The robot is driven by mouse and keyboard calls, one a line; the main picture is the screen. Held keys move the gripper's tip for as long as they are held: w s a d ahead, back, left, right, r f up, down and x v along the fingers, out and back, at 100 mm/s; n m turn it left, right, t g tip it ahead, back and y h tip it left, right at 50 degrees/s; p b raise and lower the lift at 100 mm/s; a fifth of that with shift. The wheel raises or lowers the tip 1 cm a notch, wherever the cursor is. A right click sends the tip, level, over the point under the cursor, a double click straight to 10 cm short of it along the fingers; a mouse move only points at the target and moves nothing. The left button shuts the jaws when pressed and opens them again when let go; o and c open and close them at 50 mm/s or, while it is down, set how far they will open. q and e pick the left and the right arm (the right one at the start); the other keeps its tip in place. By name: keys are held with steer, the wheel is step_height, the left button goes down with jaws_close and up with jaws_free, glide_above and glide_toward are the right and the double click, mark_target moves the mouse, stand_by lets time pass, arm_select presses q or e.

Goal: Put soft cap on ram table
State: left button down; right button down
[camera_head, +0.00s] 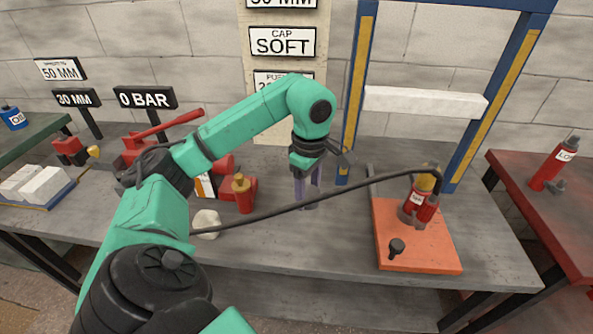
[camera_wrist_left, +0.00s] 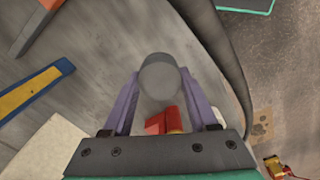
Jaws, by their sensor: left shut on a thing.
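My left gripper (camera_head: 307,192) is low over the middle of the grey bench, its purple fingers pointing down. In the left wrist view, my left gripper (camera_wrist_left: 160,100) is shut on a grey round-ended piece (camera_wrist_left: 160,75), which looks like the soft cap. In the head view the fingers mostly hide this piece. An orange plate (camera_head: 435,252) lies on the bench right of the gripper and apart from it. A red ram (camera_head: 417,197) with a yellow top stands upright on it, and a small black knob piece (camera_head: 397,247) sits near its front. My right gripper is not in view.
A black hose (camera_head: 350,182) runs from the left across the bench to the ram. A blue and yellow frame (camera_head: 362,70) with a white beam (camera_head: 425,102) stands behind. A red pump (camera_head: 243,192) and a pale lump (camera_head: 206,223) are left of the gripper. A red table (camera_head: 560,210) stands at right.

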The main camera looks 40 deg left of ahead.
mark_target(305, 237)
arm_select(q)
step_height(305, 237, down, 14)
steer(key=shift+r, duration=0.1)
steer(key=shift+f, duration=0.5)
steer(key=shift+c, duration=0.9)
jaws_free()
steer(key=shift+r+p, duration=0.3)
steer(key=shift+p, duration=0.05)
steer(key=shift+r, duration=0.35)
step_height(305, 237, up, 11)
steer(key=shift+r+b, duration=0.1)
steer(key=shift+b, duration=0.4)
